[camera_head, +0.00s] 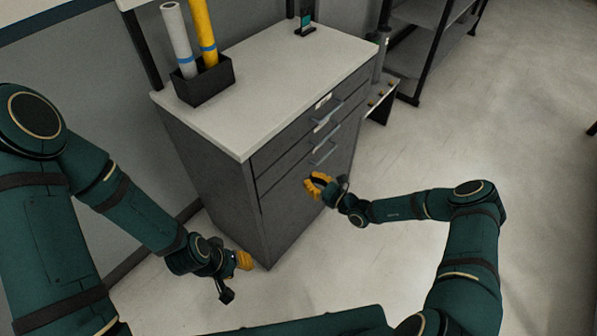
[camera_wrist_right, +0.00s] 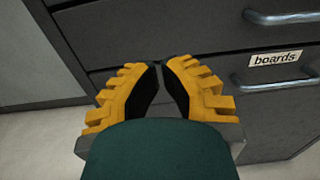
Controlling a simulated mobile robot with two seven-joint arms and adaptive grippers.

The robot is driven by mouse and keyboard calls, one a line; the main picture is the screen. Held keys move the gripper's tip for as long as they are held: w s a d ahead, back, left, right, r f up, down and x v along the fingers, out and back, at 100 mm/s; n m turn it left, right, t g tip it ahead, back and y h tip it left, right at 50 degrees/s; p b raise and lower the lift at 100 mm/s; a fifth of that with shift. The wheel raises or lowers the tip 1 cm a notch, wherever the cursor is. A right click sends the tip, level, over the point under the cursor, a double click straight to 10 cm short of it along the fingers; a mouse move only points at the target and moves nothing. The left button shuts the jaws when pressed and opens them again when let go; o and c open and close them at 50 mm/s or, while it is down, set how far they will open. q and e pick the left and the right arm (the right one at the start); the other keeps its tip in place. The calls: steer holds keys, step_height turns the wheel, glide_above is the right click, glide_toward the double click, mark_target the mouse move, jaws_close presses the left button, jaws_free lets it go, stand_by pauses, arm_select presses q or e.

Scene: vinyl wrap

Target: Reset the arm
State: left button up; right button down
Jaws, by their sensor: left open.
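My left gripper (camera_head: 243,260) hangs low at the front left corner of the grey drawer cabinet (camera_head: 215,180). Its yellow fingers are small in the head view; it is open, and I see nothing in it. My right gripper (camera_head: 317,186) is in front of the cabinet's drawer side, below the handles. In the right wrist view its yellow fingers (camera_wrist_right: 161,70) come together at the tips with only a thin gap, and nothing shows between them. The cabinet front lies beyond the fingertips.
On the cabinet's white top (camera_head: 275,75), a black holder (camera_head: 203,83) carries a grey roll (camera_head: 178,38) and a yellow roll (camera_head: 203,25). A small device (camera_head: 305,25) stands at the back. A drawer label (camera_wrist_right: 276,59) reads "boards". The floor to the right (camera_head: 540,150) is clear.

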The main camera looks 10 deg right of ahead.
steer(key=v, duration=0.5)
steer(key=s+a+n+g, duration=1.2)
steer(key=s+n+g, duration=0.2)
steer(key=s, duration=0.3)
steer(key=s+d+r+n+t+h, duration=0.1)
steer(key=s+d+r+n+h, duration=0.1)
steer(key=n, duration=0.4)
steer(key=s+d+r+n+t+h, duration=0.1)
steer(key=s+d+r+n+h, duration=0.1)
steer(key=s+r+n+h, duration=0.1)
steer(key=s+n+h, duration=0.1)
steer(key=n+h, duration=0.1)
steer(key=n, duration=0.1)
steer(key=shift+r+h, duration=0.35)
steer(key=shift+h, duration=0.05)
